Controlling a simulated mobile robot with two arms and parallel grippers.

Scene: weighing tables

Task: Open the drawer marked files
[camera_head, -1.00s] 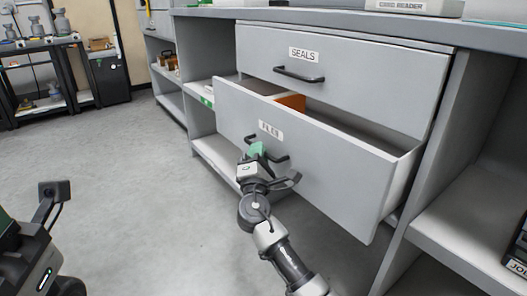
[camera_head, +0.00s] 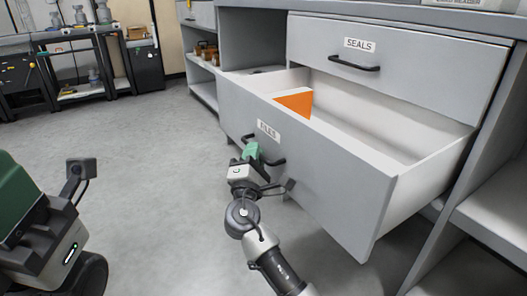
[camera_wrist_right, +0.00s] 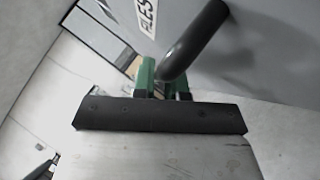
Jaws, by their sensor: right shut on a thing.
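The drawer marked FILES (camera_head: 335,178) is pulled well out below the closed SEALS drawer (camera_head: 400,62). Its label (camera_head: 268,131) sits above a dark bar handle (camera_head: 278,163). My right gripper (camera_head: 252,152), with green fingers, is shut on the handle. In the right wrist view the dark handle (camera_wrist_right: 195,40) runs between the green fingers, beside the partly visible label (camera_wrist_right: 146,15).
Open shelves (camera_head: 490,225) stand right of the drawers, and more shelves (camera_head: 205,85) stand to the left. A dark bench (camera_head: 70,55) with equipment and a black cabinet (camera_head: 147,68) are at the far left. The grey floor before the drawer is clear.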

